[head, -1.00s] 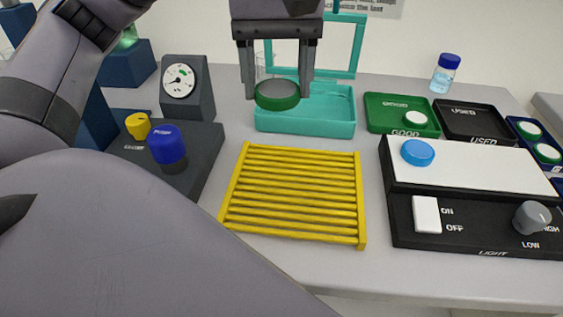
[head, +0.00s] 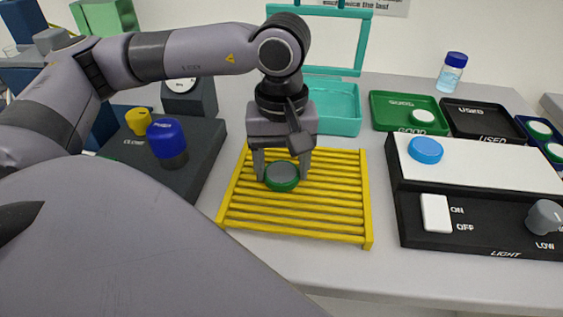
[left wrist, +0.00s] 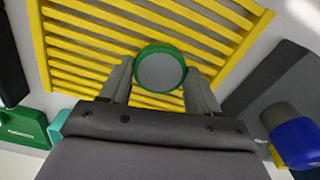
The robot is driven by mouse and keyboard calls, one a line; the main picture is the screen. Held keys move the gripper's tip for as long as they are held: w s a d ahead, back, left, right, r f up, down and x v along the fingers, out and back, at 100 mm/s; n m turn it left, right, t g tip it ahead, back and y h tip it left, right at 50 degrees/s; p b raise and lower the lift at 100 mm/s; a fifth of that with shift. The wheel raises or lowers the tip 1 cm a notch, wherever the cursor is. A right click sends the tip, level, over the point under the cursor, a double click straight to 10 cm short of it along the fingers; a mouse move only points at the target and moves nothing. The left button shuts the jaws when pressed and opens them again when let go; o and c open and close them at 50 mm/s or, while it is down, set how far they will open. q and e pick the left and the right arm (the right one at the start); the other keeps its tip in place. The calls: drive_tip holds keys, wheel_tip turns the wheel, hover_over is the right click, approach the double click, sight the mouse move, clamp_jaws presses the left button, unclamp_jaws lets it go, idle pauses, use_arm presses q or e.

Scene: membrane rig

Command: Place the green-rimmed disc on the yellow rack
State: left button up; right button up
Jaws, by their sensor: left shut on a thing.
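The green-rimmed disc (head: 282,177) has a grey face and is held between the fingers of my left gripper (head: 282,172). It is over the upper middle part of the yellow rack (head: 325,215), a slatted frame lying flat on the table. In the left wrist view the disc (left wrist: 160,70) sits between the two fingertips, with the rack's slats (left wrist: 90,45) behind it. I cannot tell whether the disc touches the slats or is slightly above them. My right gripper is not in view.
A teal tray (head: 345,122) with an upright lid stands behind the rack. A black light box (head: 420,190) with a blue disc (head: 425,150) is at the right. A dark block with a blue knob (head: 167,140) is at the left. Green and black trays stand at the back right.

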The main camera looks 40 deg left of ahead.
sight(281, 173)
use_arm(q)
drive_tip(key=shift+f, duration=0.25)
drive_tip(key=o, duration=1)
drive_tip(key=shift+o, duration=0.2)
drive_tip(key=shift+r, duration=0.4)
wheel_tip(281, 173, up, 12)
drive_tip(key=shift+f, duration=0.15)
drive_tip(key=shift+s, duration=0.1)
